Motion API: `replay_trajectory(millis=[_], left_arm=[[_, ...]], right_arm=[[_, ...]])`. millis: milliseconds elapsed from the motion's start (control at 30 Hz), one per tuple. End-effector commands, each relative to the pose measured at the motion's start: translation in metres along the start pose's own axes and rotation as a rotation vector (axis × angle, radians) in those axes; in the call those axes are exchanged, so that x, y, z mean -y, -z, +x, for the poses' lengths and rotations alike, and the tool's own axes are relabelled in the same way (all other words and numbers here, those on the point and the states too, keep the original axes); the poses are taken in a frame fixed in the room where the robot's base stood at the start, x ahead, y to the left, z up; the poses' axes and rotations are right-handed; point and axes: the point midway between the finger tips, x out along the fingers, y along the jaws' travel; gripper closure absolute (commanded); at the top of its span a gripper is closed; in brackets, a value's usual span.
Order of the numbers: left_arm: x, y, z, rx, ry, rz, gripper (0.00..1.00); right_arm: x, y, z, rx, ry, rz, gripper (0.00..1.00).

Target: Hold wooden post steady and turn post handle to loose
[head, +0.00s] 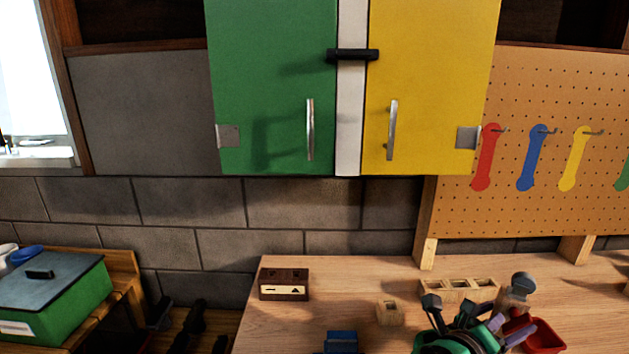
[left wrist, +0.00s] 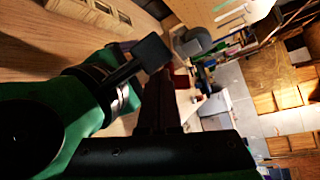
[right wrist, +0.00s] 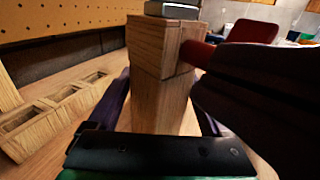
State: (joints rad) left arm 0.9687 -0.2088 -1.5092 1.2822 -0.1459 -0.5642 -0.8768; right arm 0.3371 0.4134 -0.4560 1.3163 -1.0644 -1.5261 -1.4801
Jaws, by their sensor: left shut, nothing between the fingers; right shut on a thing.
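The wooden post (head: 514,298) stands upright on the workbench at the right of the head view, with a grey knob on top. In the right wrist view, the post (right wrist: 160,85) fills the middle, its grey top (right wrist: 172,9) cut by the upper edge. My right gripper (right wrist: 160,112) is shut around the post's lower part. My left gripper (left wrist: 165,80) is shut and empty; its dark fingers reach in from the right in the right wrist view. A reddish tip (right wrist: 194,52) lies close to the post's side; I cannot tell whether it is handle or finger, or whether it touches.
A wooden holder with square holes (head: 460,288) and a small wooden block (head: 390,312) are left of the post. A red tray (head: 546,336) is at its right. A dark brown box (head: 284,284) stands farther left. Green and yellow cabinets (head: 430,90) hang above. The bench between has free room.

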Motion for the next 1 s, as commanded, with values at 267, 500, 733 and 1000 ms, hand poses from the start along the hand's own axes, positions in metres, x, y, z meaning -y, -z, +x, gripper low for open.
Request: replay_trajectory(millis=[267,500,733,1000], left_arm=[[-0.002,-0.005,-0.002,0.001,-0.001,0.001,1.0],[-0.003,-0.001,-0.014,-0.002,0.0,0.0,1.0],[-0.003,0.016,-0.045,-0.001,0.0,0.0,1.0],[-0.002,0.022,-0.057,0.0,0.0,0.0,1.0]], right_arm=[[0.0,0.0,0.0,0.0,0.0,-0.001,0.93],[0.0,0.0,0.0,0.0,0.0,-0.001,0.93],[0.0,0.0,0.0,0.0,0.0,-0.001,0.93],[0.0,0.0,0.0,0.0,0.0,0.0,0.93]])
